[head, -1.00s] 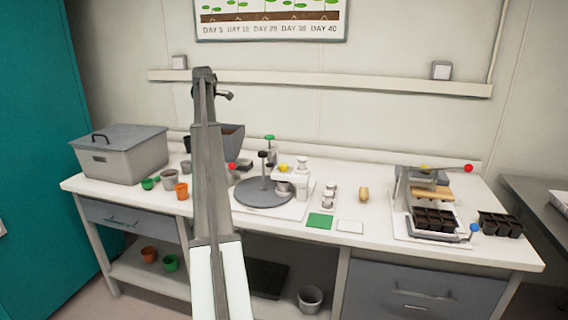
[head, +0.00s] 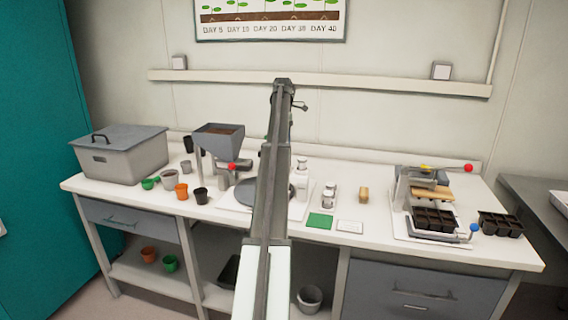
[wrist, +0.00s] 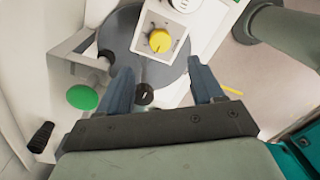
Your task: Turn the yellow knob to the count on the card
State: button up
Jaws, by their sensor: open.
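The yellow knob (wrist: 160,41) sits on a dial with marks, on a white housing (wrist: 146,25) in the wrist view. In the head view my arm hides it. My gripper (wrist: 160,66) is open and empty, its two fingers apart, with the knob beyond the fingertips and roughly between them in the picture. No contact shows. A small white card (head: 350,227) lies on the bench beside a green square (head: 320,221); its writing is too small to read.
A grey round plate (wrist: 118,36) lies under the housing. A black-topped post (wrist: 145,94) and a green disc (wrist: 83,97) are near the fingers. On the bench, a hopper (head: 220,138) stands left, and a red-knobbed lever press (head: 415,185) with black seed trays stands right.

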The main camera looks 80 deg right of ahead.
jog(key=f, duration=1)
jog(key=shift+s+a+f, duration=0.15)
jog(key=shift+a+f, duration=0.1)
jog(key=shift+a, duration=0.05)
jog(key=c, duration=1.1)
